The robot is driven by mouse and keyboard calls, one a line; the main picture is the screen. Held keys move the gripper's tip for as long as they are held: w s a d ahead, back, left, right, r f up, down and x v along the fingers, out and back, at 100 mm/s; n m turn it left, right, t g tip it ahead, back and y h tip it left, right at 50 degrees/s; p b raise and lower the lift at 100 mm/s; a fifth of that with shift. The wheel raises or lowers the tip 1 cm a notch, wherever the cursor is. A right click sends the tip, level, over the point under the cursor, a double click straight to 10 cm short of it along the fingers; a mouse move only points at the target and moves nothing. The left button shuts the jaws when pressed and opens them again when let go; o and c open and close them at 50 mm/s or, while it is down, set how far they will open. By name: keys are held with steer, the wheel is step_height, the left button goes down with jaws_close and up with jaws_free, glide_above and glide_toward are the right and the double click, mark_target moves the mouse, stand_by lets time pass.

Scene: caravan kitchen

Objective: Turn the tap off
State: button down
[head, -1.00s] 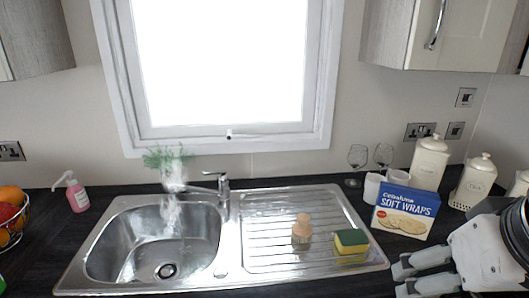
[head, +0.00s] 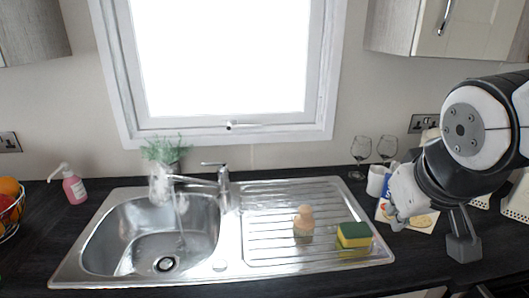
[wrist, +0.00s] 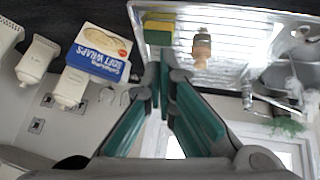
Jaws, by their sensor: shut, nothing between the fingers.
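The chrome tap (head: 223,190) stands at the back of the steel sink (head: 120,262). Its lever (head: 212,164) sits on top and points left, above the spout. A thin stream of water (head: 181,222) falls from the spout into the bowl. My gripper (head: 396,223) is right of the draining board, in front of the soft wraps box, well apart from the tap. In the wrist view its green-padded fingers (wrist: 160,70) are shut and empty. The tap shows at the right of the wrist view (wrist: 247,90), partly cut by clutter around it.
The soft wraps box (wrist: 98,52), canisters and two wine glasses (head: 361,152) stand at right. A plant (head: 162,170) stands behind the sink, beside the spout.

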steer(key=w+a+f+n+b, duration=0.1)
steer(key=w+a+f, duration=0.1)
steer(key=w, duration=0.2)
steer(key=w+a+f+n+t+y, duration=0.1)
steer(key=w+a+f, duration=0.1)
steer(key=w, duration=0.3)
steer(key=w+a+f+n+b, duration=0.1)
steer(key=w+a+f, duration=0.1)
steer(key=w, duration=0.2)
steer(key=t+y+b, duration=0.5)
steer(key=y+b, duration=0.4)
steer(key=y, duration=0.8)
glide_above(215, 163)
steer(key=d, duration=0.2)
step_height(215, 163, down, 3)
steer(key=shift+n, duration=0.4)
steer(key=shift+s+a+f, duration=0.15)
steer(key=shift+s+f, duration=0.15)
steer(key=shift+f, duration=0.35)
steer(key=shift+s+a+f, duration=0.2)
steer(key=shift+s+f, duration=0.1)
steer(key=shift+f, duration=0.35)
steer(key=shift+s+a+f, duration=0.15)
steer(key=shift+s+f, duration=0.15)
steer(key=shift+f, duration=0.35)
